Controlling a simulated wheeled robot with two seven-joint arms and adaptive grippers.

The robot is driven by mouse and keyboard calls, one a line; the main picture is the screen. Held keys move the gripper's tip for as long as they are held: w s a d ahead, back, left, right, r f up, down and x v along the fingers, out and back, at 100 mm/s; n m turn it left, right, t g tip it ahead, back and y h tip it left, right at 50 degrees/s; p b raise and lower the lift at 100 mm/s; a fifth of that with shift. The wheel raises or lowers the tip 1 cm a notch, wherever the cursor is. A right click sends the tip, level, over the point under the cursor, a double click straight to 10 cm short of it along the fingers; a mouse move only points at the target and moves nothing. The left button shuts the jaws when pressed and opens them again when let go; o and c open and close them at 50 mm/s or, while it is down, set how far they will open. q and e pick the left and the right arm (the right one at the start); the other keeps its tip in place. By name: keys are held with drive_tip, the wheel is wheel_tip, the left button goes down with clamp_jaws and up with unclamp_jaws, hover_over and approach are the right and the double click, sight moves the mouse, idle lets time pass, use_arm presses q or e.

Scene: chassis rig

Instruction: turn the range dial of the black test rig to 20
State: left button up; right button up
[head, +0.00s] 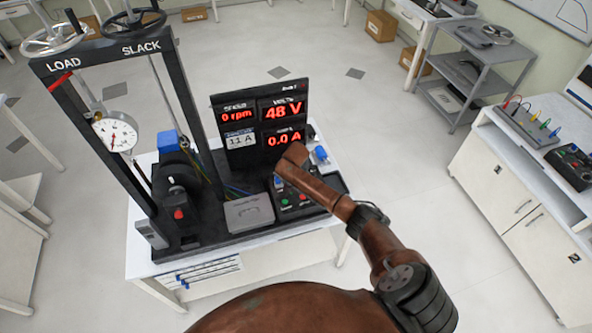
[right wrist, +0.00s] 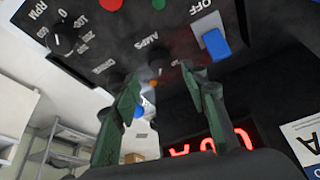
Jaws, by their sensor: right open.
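The black test rig (head: 235,225) stands on a white table, with a control panel under my right arm. The right wrist view shows this panel (right wrist: 105,45) tilted and upside down. A black dial (right wrist: 62,38) there has a numbered scale and an RPM label. An AMPS label and a dark knob (right wrist: 118,78) lie near my fingers; no label reading "range" is legible. My right gripper (right wrist: 160,78) is open, its green fingers apart below the AMPS label, with nothing visibly held. The head view hides its fingers behind the wrist. My left gripper is not in view.
The lit display (head: 262,118) reads 0 rpm, 48 V and 0.0 A behind the panel. A blue OFF switch (right wrist: 216,44) is near my right finger. A grey box (head: 249,213) lies left of the panel. The rig's tall frame (head: 185,95) stands at left.

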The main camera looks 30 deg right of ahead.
drive_tip(key=v, duration=0.7)
drive_tip(key=shift+s, duration=0.1)
